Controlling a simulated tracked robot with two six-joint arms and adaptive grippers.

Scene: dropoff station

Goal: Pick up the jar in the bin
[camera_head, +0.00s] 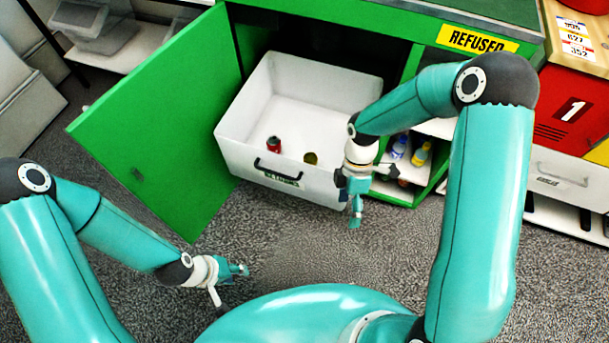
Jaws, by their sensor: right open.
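A white bin (236,146) with a black handle and a label on its front stands partly pulled out of the green cabinet. Inside, near its front wall, are a red can-like item (274,144) and a small round item with a dull gold top (311,158), which looks like the jar. The front wall hides their lower parts. My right gripper (378,200) is open and empty, at the bin's front right corner in the picture. My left gripper (231,290) is open and empty over the floor, in front of the bin and to its left.
The green cabinet door (160,125) stands open to the left of the bin. A shelf with bottles (420,154) is to the right, under a yellow "REFUSED" sign (477,39). A red panel marked 1 (572,109) is at far right. The carpet (310,250) before the bin is clear.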

